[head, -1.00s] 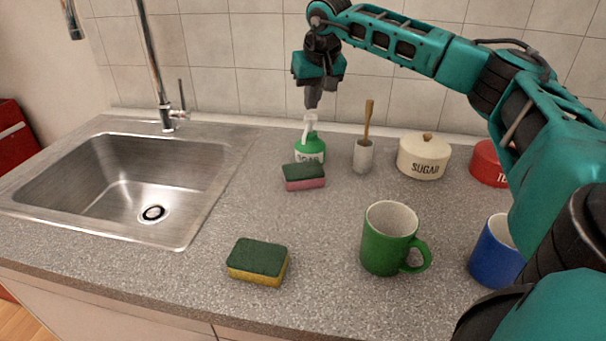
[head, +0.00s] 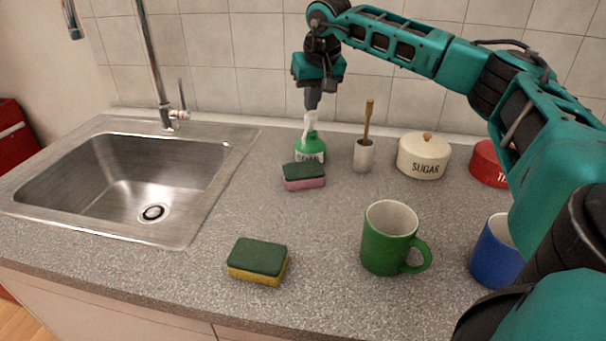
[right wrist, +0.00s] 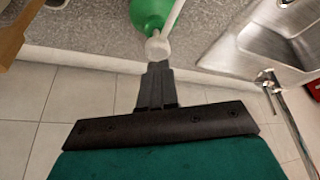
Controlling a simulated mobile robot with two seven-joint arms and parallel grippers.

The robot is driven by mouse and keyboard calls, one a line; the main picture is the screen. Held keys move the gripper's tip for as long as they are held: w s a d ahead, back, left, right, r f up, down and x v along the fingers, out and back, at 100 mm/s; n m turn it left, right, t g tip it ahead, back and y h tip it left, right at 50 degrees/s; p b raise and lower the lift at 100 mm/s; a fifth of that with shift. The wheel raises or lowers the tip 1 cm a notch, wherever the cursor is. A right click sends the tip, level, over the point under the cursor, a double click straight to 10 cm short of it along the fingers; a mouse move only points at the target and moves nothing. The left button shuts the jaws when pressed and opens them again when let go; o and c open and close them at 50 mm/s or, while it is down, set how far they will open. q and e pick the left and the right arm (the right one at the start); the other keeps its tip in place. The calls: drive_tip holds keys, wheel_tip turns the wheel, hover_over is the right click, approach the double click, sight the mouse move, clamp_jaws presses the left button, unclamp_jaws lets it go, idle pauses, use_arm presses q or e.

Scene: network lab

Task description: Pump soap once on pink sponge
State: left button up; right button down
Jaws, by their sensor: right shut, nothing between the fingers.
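The green soap bottle (head: 310,147) with a white pump head (head: 309,122) stands at the back of the counter, by the wall. The pink sponge (head: 303,183), with a dark green top, lies just in front of the bottle. My right gripper (head: 312,104) is shut and empty, pointing down at the top of the pump head, seemingly touching it. In the right wrist view the closed fingertips (right wrist: 157,68) are right by the white pump head (right wrist: 157,48), above the green bottle (right wrist: 150,14). My left gripper is not in view.
A holder with a wooden-handled brush (head: 364,153) and a sugar jar (head: 424,158) stand right of the bottle. A red tin (head: 487,165), green mug (head: 388,240), blue mug (head: 494,255) and yellow sponge (head: 257,261) are also there. The sink (head: 130,185) is at left.

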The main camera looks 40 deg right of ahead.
drive_tip(key=shift+s+f+b, duration=0.1)
drive_tip(key=shift+f+b, duration=0.25)
drive_tip(key=shift+f, duration=1)
drive_tip(key=shift+r, duration=0.1)
drive_tip(key=shift+r+p, duration=1.15)
drive_tip(key=shift+p, duration=0.15)
drive_tip(key=shift+r, duration=0.1)
wheel_tip(320, 180, up, 3)
drive_tip(key=p, duration=0.3)
drive_tip(key=shift+r, duration=1.55)
